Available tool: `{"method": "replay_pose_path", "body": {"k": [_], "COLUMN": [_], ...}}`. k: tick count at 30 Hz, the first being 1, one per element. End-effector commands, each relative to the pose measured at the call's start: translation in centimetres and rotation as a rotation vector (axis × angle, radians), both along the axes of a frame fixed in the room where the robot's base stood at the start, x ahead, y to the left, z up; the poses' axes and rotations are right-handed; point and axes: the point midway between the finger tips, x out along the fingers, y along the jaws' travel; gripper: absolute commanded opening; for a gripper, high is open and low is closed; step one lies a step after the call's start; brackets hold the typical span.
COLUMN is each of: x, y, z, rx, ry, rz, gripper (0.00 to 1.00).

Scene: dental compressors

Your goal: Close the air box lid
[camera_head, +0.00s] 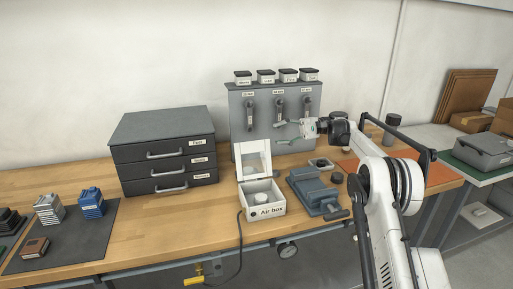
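The air box (265,212) is a small white box with an "Air box" label on its front, standing near the front edge of the wooden bench. Its lid (253,160) is open and stands nearly upright at the back of the box. A round pale part shows inside. My gripper (281,132) is up and to the right of the lid, in front of the grey panel, and apart from the lid. Its fingers look spread and empty, though they are small in this view.
A grey panel (263,132) with levers stands behind. A dark drawer unit (165,130) is at left. A blue-grey clamp-like device (313,192) sits right beside the air box. A black hose hangs at the box's left. The bench between drawers and front edge is clear.

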Motion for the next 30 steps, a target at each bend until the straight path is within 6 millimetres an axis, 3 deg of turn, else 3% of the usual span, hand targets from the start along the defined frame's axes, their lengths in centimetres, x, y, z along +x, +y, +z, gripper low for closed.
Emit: {"method": "replay_pose_path", "body": {"k": [1, 6, 14, 30], "x": [0.2, 0.3, 0.0, -2.9], "y": [-0.3, -0.8, -0.2, 8.5], "z": [-1.1, -2.9, -3.3, -3.3], "rx": [0.022, 0.072, 0.087, 0.086], "ry": [0.003, 0.009, 0.011, 0.01], "rz": [0.011, 0.044, 0.055, 0.055], "gripper": [0.4, 0.4, 0.4, 0.4]}}
